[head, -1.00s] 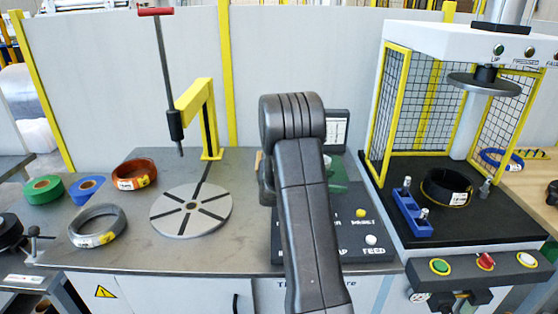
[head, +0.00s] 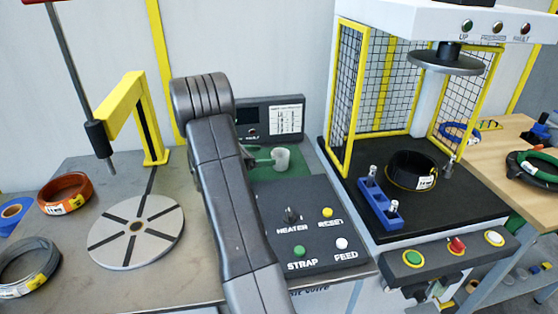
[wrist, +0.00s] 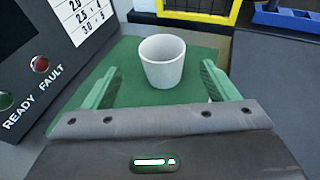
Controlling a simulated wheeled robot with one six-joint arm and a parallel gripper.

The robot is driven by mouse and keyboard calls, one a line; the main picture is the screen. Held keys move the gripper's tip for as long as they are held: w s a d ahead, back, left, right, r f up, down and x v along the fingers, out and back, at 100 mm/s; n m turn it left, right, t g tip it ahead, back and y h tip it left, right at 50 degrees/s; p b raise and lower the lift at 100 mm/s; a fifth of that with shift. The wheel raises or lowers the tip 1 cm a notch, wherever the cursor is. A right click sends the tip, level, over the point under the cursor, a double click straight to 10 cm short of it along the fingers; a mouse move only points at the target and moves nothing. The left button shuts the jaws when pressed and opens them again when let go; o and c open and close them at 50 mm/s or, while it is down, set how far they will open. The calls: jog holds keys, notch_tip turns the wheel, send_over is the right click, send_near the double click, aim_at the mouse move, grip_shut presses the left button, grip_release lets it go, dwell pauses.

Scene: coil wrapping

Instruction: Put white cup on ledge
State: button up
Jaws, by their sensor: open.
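The white cup (wrist: 163,62) stands upright on a green surface (wrist: 130,65) in the wrist view. My gripper (wrist: 160,85) is open, with its two green fingers spread on either side in front of the cup. The cup is between or just beyond the fingertips; contact with either finger cannot be made out. In the head view the cup (head: 281,158) shows on the green area behind the control panel, right of my arm. My gripper is mostly hidden behind my arm there. I cannot tell which surface is the ledge.
A display unit (head: 270,118) stands behind the cup. A control panel (head: 310,225) with buttons is in front of it. A caged press (head: 420,130) holding a black coil (head: 412,171) stands at right. A round slotted plate (head: 136,231) and coils lie at left.

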aim_at(287, 153)
jog(key=p+x, duration=0.1)
jog(key=x, duration=0.5)
jog(key=shift+w+d, duration=0.1)
jog(key=shift+d, duration=0.35)
jog(key=shift+r, duration=0.1)
jog(key=c, duration=1.1)
